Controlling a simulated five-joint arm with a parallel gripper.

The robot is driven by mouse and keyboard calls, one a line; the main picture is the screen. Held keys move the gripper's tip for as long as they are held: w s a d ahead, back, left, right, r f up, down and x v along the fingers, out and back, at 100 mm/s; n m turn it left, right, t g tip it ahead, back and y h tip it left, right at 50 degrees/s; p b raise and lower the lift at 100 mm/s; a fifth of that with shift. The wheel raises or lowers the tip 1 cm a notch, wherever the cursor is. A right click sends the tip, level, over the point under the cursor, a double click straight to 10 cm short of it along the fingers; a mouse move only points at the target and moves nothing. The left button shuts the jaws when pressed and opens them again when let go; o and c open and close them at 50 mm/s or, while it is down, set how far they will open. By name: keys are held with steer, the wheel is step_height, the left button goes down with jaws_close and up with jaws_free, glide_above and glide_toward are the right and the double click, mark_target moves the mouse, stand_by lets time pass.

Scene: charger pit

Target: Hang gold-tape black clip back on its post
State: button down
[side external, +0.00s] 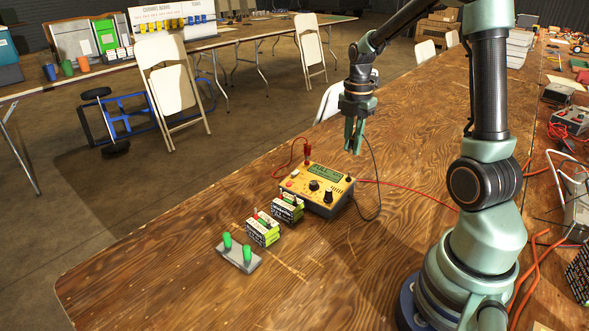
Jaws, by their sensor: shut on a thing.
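My gripper (354,147) points down above the back right corner of a yellow meter box (319,187). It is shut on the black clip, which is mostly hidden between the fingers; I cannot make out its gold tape. A thin black lead (379,190) runs from the gripper down to the table and loops to the box's right side. A small dark post (349,179) stands at the box's right end, below the gripper and apart from it. A red clip (307,151) sits upright at the back left of the box, with a red lead.
Two battery packs (288,208) (263,231) stand front left of the box. A grey block with two green posts (238,257) is further left. A red cable (420,190) crosses the wooden table (170,275) to the right. The front left tabletop is clear.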

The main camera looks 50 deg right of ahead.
steer(key=shift+f, duration=3.2)
steer(key=shift+f, duration=0.25)
steer(key=c, duration=0.7)
jaws_free()
steer(key=shift+c, duration=0.2)
steer(key=shift+o, duration=1.1)
steer(key=shift+r, duration=3.8)
